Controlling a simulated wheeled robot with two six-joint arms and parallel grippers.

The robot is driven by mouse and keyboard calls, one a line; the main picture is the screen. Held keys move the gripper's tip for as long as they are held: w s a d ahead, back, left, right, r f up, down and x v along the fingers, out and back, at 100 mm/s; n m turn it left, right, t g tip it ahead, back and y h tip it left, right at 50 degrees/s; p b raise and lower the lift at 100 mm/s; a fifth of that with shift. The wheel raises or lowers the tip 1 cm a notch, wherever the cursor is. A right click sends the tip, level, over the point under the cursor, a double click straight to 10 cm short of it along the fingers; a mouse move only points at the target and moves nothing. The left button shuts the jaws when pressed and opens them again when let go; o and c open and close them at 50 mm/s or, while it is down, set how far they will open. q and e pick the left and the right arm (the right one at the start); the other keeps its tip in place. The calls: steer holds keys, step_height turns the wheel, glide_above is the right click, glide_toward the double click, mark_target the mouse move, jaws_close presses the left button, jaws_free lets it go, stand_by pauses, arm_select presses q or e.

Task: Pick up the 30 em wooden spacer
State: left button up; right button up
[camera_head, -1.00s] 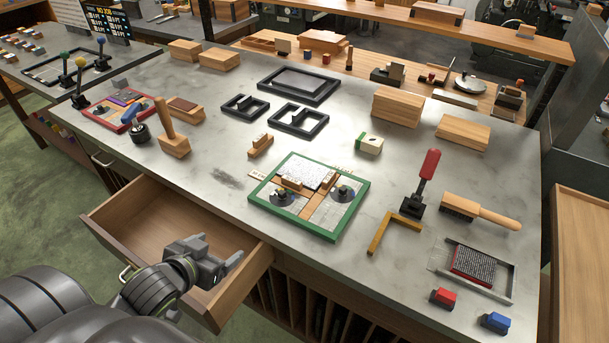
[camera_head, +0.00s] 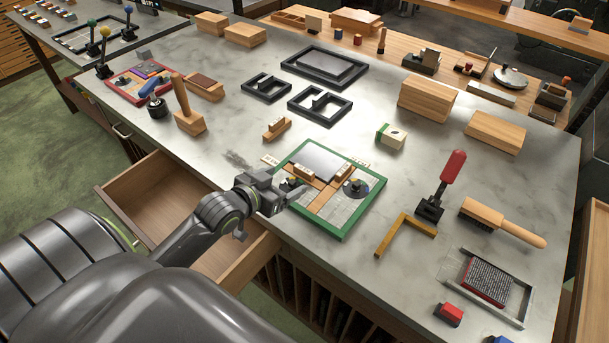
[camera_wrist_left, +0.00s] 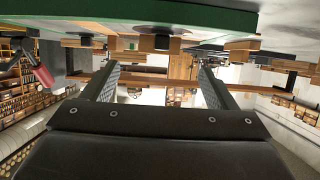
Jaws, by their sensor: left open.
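Small wooden spacers show in the head view. One wooden block (camera_head: 277,128) stands on the table just behind the green frame (camera_head: 350,228). Another small wooden piece (camera_head: 304,172) sits inside the frame, beside a grey plate. Labels are too small to read, so I cannot tell which piece is the 30 em wooden spacer. My left gripper (camera_head: 292,196) is open at the frame's left front corner, with nothing visible between its fingers. In the left wrist view, its two fingers (camera_wrist_left: 155,92) are apart, with the green frame edge (camera_wrist_left: 130,15) and wooden pieces beyond. My right gripper is out of view.
An open drawer (camera_head: 150,190) juts out below my left arm. Black frames (camera_head: 322,66) lie farther back. A red-handled tool (camera_head: 445,185), a brass angle (camera_head: 405,232) and a brush (camera_head: 500,220) lie to the right. Two dark round clamps are inside the green frame.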

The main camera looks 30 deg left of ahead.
mark_target(302, 170)
arm_select(q)
steer(key=x, duration=0.2)
steer(key=p+x, duration=0.1)
steer(key=x, duration=0.2)
steer(key=shift+w+d+r, duration=0.1)
steer(key=shift+w+r, duration=0.05)
steer(key=shift+w, duration=0.3)
steer(key=shift+w+f, duration=0.25)
steer(key=shift+w, duration=0.15)
steer(key=c, duration=1.1)
